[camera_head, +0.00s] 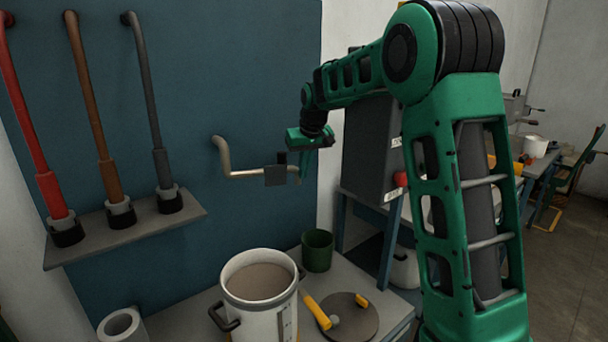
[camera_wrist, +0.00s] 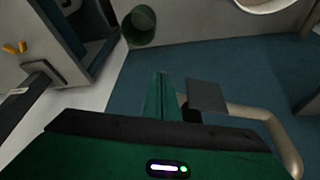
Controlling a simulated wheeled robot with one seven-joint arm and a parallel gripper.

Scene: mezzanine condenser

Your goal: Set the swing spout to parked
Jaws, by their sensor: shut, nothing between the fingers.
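The swing spout (camera_head: 231,172) is a bent metal pipe coming out of the blue wall panel, with a square grey block (camera_head: 275,175) near its outer end. It reaches to the right, toward my arm. My gripper (camera_head: 304,170) is at the spout's outer end, just right of the block, with its fingers shut and empty. In the wrist view the shut fingers (camera_wrist: 162,95) are beside the grey block (camera_wrist: 207,96), and the spout pipe (camera_wrist: 272,122) curves away at right. I cannot tell whether the fingers touch the spout.
A white pot (camera_head: 260,300) stands below the spout, with a dark green cup (camera_head: 317,250) beside it. A round board (camera_head: 352,318) with a yellow-handled tool (camera_head: 317,313) lies to the right. A grey cabinet (camera_head: 370,150) stands behind my arm. Coloured pipes stand on a shelf (camera_head: 185,212) at left.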

